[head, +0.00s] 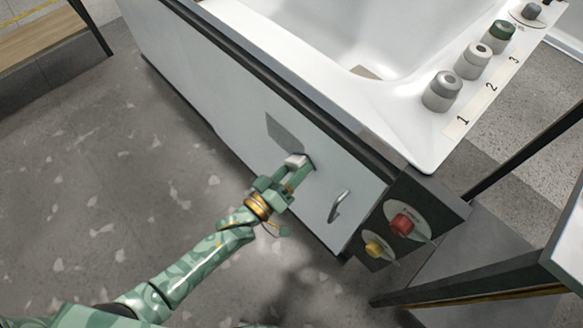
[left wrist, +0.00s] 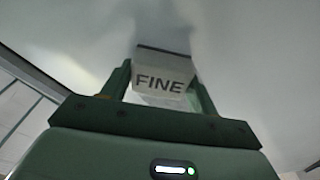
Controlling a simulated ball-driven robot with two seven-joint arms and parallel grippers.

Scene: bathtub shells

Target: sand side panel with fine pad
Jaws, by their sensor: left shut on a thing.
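The side panel (head: 230,112) is the pale, slanted outer face of the white tub. A grey rectangular patch (head: 284,132) shows on it. My left gripper (head: 297,170) is shut on a small pale block with a dark face, the fine pad (head: 295,160). In the left wrist view the pad (left wrist: 163,84) reads "FINE" and sits between the two green fingers. Its dark edge is at or very near the panel surface (left wrist: 235,50); I cannot tell whether it touches. The pad is just below and right of the grey patch. My right gripper is out of view.
A metal handle (head: 338,206) sticks out of the panel right of the pad. A dark box with a red knob (head: 402,224) and a yellow knob (head: 374,249) is beyond it. Several capped pieces (head: 442,92) stand on the numbered rim (head: 487,88).

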